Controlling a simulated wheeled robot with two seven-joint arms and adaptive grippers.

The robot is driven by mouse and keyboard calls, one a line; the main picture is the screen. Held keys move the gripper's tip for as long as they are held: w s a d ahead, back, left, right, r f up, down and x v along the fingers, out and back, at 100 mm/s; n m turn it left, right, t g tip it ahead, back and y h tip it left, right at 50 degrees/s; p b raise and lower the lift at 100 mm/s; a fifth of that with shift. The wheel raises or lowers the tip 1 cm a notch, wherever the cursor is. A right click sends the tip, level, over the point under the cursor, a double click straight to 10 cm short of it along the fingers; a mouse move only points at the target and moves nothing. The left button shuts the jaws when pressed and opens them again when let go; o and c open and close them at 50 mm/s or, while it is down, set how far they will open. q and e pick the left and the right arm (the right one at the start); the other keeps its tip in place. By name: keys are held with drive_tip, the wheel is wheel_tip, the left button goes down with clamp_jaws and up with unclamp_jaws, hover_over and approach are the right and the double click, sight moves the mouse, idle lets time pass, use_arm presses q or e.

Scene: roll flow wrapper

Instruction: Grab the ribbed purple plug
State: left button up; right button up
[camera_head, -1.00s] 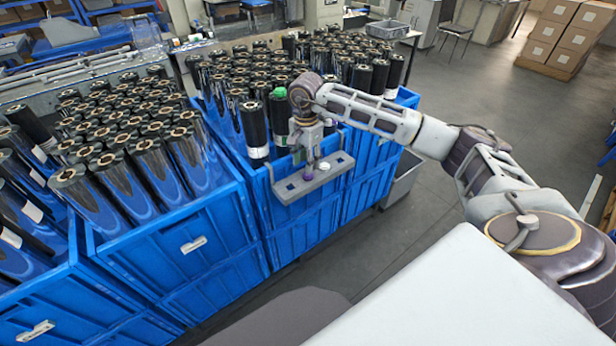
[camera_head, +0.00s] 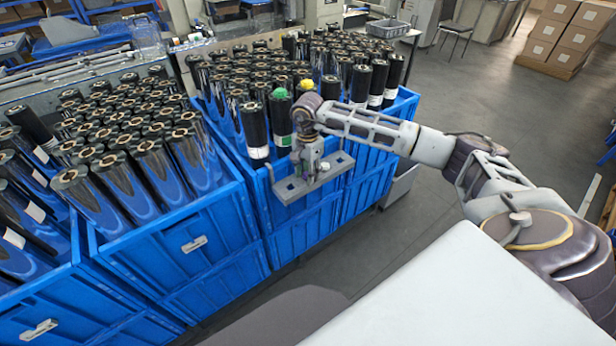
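My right gripper (camera_head: 309,178) points down at a grey bracket-like tray (camera_head: 338,163) fixed at the front rim of the middle blue bin. Its fingers are small and cover the middle of the tray, so I cannot tell whether they are open or shut. The purple plug is not visible now; the gripper probably hides it. A green plug (camera_head: 280,94) and a yellow plug (camera_head: 307,85) sit on tops of black rolls behind the gripper. My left gripper is not in view.
Blue bins (camera_head: 190,285) full of upright black rolls (camera_head: 125,185) stand left and under the arm. Rolls rise close behind the gripper. Grey floor (camera_head: 470,90) is open at the right, with stacked cartons (camera_head: 570,35) beyond.

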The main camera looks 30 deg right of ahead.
drive_tip(key=c, duration=0.4)
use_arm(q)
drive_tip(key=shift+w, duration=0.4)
use_arm(e)
drive_tip(key=shift+o, duration=0.2)
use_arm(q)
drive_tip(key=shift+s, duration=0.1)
use_arm(e)
drive_tip(key=shift+r, duration=0.85)
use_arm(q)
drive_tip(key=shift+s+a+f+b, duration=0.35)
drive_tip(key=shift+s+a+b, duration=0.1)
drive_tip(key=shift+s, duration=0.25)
use_arm(e)
wheel_tip(320, 180, up, 8)
drive_tip(key=shift+r, duration=0.2)
